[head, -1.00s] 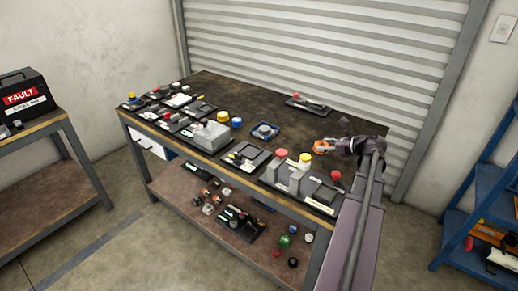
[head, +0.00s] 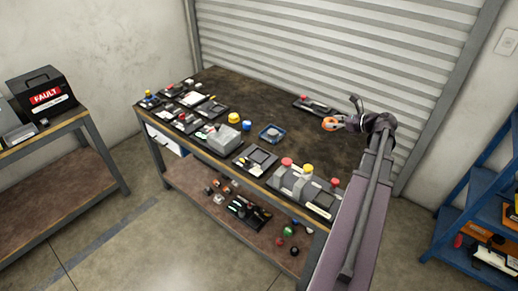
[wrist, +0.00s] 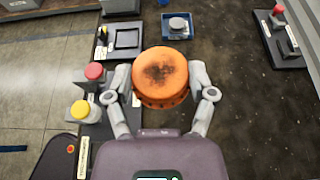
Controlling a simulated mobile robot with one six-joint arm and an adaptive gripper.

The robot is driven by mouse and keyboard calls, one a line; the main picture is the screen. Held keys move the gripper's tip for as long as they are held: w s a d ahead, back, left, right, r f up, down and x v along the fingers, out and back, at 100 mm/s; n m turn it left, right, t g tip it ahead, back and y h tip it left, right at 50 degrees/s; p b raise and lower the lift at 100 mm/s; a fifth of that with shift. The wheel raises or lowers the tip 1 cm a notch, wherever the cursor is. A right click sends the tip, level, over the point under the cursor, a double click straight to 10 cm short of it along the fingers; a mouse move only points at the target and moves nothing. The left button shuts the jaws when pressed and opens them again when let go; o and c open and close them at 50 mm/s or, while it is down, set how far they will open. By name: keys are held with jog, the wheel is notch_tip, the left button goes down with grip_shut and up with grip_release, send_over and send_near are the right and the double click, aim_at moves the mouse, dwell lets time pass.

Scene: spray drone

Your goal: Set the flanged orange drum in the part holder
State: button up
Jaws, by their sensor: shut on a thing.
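The orange drum (wrist: 160,72) is round with a dark scorched patch on its top and a wider rim lower down. My gripper (wrist: 160,84) is shut on it, one finger on each side. In the head view the drum (head: 329,124) is held out over the dark workbench (head: 345,155), apart from the fixtures. Its underside is hidden. I cannot tell for certain which fixture is the part holder. A dark plate with a square recess (head: 258,158) and a blue tray (head: 271,133) with a grey round piece in it stand left of the drum.
A grey fixture with a red knob (head: 287,162) and a yellow knob (head: 307,168) stands at the front edge. A dark plate with a red-tipped lever (head: 314,106) lies at the back. Bare bench lies around the drum.

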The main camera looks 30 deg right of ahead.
aim_at(333, 122)
notch_tip(333, 122, up, 16)
jog(key=p, duration=1.4)
jog(key=shift+p, duration=0.3)
jog(key=shift+a+f, duration=0.1)
jog(key=shift+a, duration=0.05)
